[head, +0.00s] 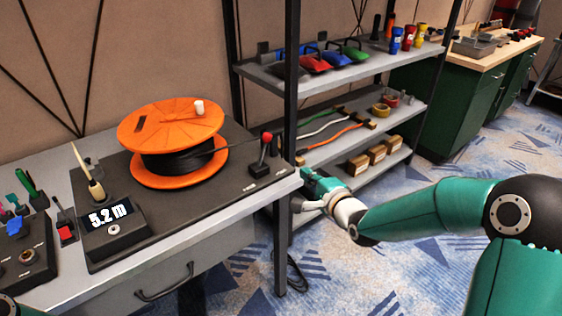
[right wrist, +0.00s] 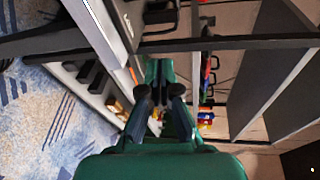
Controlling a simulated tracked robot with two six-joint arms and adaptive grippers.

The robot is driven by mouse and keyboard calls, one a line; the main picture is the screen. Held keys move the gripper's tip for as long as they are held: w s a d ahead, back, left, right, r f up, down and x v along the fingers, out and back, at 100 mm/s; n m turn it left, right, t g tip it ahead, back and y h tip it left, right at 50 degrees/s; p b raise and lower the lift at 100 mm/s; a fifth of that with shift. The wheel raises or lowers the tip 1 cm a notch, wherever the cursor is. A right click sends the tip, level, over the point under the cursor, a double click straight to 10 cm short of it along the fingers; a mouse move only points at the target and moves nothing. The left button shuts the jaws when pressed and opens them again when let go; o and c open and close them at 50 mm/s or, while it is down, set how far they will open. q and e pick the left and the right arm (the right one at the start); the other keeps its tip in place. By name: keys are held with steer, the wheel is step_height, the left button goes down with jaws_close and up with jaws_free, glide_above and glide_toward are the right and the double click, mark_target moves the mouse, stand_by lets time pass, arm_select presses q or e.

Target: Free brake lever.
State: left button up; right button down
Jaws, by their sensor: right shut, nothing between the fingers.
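The brake lever (head: 267,148) has a red knob on a short dark stem. It stands near the right end of the dark baseboard (head: 228,192), beside the orange cable reel (head: 172,137). My right gripper (head: 299,203) is just past the table's right edge, right of the lever and lower, apart from it. In the right wrist view my right gripper (right wrist: 159,72) is shut and empty. I cannot make out the lever in that view. My left gripper is not in view.
A length display (head: 108,216) reading 5.2 m and a control box (head: 22,262) are at left. Shelves hold tools, cables and boxes (head: 377,153). Green cabinets (head: 440,115) stand at the back right.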

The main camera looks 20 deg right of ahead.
mark_target(263, 152)
steer(key=shift+m+t, duration=0.7)
steer(key=r, duration=0.2)
steer(key=d+r, duration=0.1)
steer(key=shift+w+d+r, duration=0.1)
steer(key=shift+w+r, duration=0.25)
steer(key=shift+r, duration=0.05)
steer(key=shift+w, duration=0.1)
steer(key=w+a, duration=0.5)
steer(key=w, duration=0.5)
steer(key=shift+p, duration=0.35)
steer(key=shift+w+a+r, duration=0.1)
